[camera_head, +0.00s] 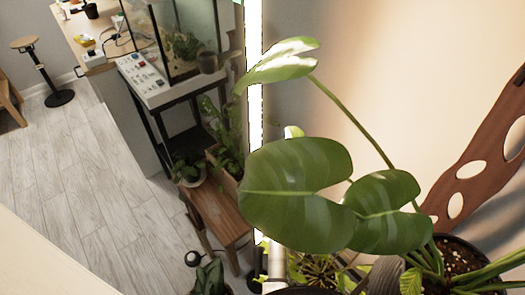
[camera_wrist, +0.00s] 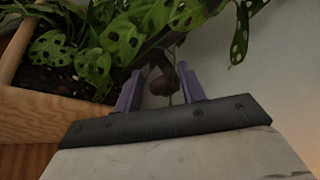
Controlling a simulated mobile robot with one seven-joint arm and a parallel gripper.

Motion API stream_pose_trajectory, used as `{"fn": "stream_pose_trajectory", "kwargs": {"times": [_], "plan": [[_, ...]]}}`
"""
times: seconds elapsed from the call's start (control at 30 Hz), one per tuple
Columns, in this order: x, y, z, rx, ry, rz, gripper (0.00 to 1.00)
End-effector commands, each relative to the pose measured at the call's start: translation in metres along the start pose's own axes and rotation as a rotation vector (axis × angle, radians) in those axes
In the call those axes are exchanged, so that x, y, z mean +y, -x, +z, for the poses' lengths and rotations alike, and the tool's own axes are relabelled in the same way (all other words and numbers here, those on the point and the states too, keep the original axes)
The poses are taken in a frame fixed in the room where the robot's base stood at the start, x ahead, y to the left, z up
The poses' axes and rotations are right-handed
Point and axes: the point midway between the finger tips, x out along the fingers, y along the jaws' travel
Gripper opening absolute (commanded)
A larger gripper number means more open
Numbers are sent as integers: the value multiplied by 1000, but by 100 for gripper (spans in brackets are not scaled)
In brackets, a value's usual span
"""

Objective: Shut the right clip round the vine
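In the wrist view my gripper (camera_wrist: 160,72) has its two purple fingers spread apart. Between them is a dark brown rounded piece (camera_wrist: 162,84), with a thin stem-like strand below it. I cannot tell whether this piece is the right clip, or whether it touches a finger. The vine (camera_wrist: 122,38), with holed green leaves, spreads above and left of the fingers from a wooden planter box (camera_wrist: 48,118). No clip can be made out clearly in either view. My gripper is not visible in the head view.
A large-leaved plant (camera_head: 295,195) fills the middle of the head view and blocks what is behind. A brown panel with oval holes (camera_head: 468,172) stands at right. A wooden bench (camera_head: 218,213) and dark-framed stand (camera_head: 158,92) are further back. The floor (camera_head: 75,190) at left is clear.

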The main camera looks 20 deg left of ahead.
Motion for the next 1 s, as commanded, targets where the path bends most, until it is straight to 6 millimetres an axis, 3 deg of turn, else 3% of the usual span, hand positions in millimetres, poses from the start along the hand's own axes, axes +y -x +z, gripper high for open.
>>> {"fn": "stream_pose_trajectory", "kwargs": {"times": [0.23,0.37,0.7,1.0], "plan": [[-30,0,15,-2,1,-2,40],[-64,0,30,-4,2,-9,43],[-135,0,65,-3,4,-5,40],[-174,0,84,-1,2,-2,40]]}}
